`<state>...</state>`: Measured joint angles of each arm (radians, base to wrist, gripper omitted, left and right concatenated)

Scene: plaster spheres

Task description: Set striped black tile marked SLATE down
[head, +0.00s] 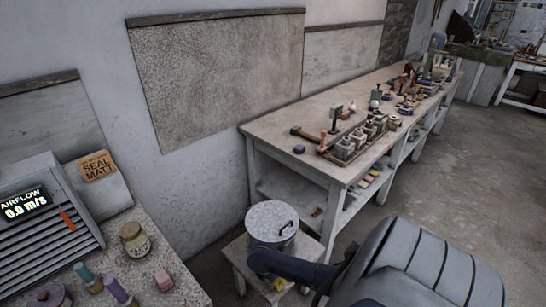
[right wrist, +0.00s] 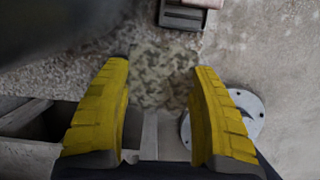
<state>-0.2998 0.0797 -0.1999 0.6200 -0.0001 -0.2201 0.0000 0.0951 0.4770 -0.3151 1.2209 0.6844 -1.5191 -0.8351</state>
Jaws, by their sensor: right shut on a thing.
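My right gripper (head: 279,285) is low beside the small stool, partly hidden by my own dark arm; only a bit of its yellow fingers shows in the head view. In the right wrist view its two yellow fingers (right wrist: 163,72) are shut on a mottled grey-beige piece (right wrist: 164,76) between their tips. I see no stripes, black surface or SLATE lettering on this piece, so I cannot tell that it is the tile. No tile marked SLATE can be made out in the head view. My left gripper is not in view.
A lidded metal pot (head: 272,222) stands on the small stool (head: 240,256). A long workbench (head: 285,130) full of jars and tools is behind. At left are an airflow unit (head: 45,225), an orange SEAL MATT tile (head: 97,167) and a jar (head: 134,240). Floor right of the bench is open.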

